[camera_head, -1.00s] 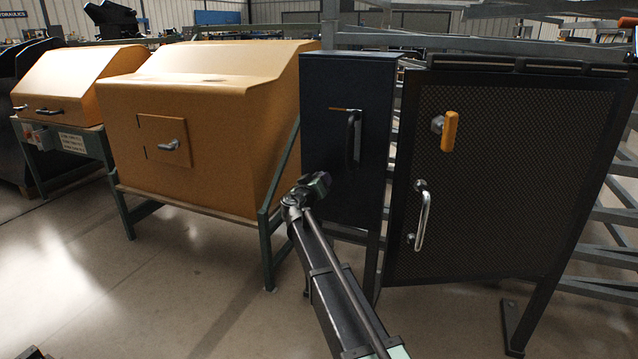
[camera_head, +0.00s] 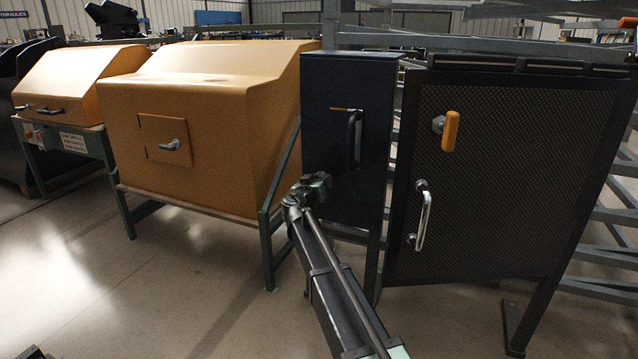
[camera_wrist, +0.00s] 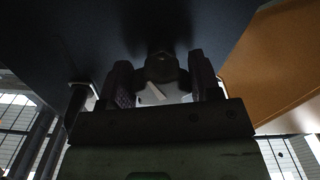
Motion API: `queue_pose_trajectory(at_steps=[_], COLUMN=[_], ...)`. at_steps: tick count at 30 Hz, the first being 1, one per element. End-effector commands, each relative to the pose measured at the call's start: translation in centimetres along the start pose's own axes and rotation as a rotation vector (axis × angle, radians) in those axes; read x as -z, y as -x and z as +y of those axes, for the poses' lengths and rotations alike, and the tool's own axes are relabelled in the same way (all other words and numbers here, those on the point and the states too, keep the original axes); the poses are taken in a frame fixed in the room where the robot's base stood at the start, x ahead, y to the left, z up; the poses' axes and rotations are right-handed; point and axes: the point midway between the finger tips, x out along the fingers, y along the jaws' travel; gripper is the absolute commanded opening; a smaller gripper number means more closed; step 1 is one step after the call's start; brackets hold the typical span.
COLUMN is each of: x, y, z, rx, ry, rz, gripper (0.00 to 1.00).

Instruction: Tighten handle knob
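A dark, roundish knob (camera_wrist: 162,68) shows in the wrist view against a dark surface. My gripper (camera_wrist: 161,72) has one finger on each side of it. The fingers are spread, with narrow gaps to the knob, and I see no clear contact. In the head view my gripper (camera_head: 322,182) is in front of the lower part of the dark cabinet (camera_head: 325,85). A black upright bar handle (camera_head: 353,138) is on the cabinet front, above and right of the gripper. The knob is not distinguishable in the head view.
An orange hooded cabinet (camera_head: 225,110) stands close on the left. Green stand legs (camera_head: 267,250) are left of my arm. Floor is open at front left.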

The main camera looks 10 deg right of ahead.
Motion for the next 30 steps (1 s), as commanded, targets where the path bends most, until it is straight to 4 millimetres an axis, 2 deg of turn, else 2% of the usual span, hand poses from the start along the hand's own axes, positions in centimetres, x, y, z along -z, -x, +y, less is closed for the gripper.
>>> queue_pose_trajectory(at_steps=[1, 3, 4, 13, 17, 24, 27, 30], x=[0.0, 0.0, 0.0, 0.0, 0.0, 0.0, 0.0, 0.0], y=[0.0, 0.0, 0.0, 0.5, 2.8, 8.8, 10.2, 10.8], z=[0.0, 0.0, 0.0, 0.0, 0.1, 0.1, 0.1, 0.0], rx=[0.0, 0.0, 0.0, 0.001, 0.002, 0.003, 0.002, 0.001], ry=[0.001, 0.001, 0.001, 0.002, 0.002, 0.002, 0.002, 0.002], rz=[0.0, 0.0, 0.0, 0.001, 0.001, 0.001, 0.001, 0.001], gripper=[0.66, 0.76, 0.77, 0.77, 0.77, 0.77, 0.77, 0.77])
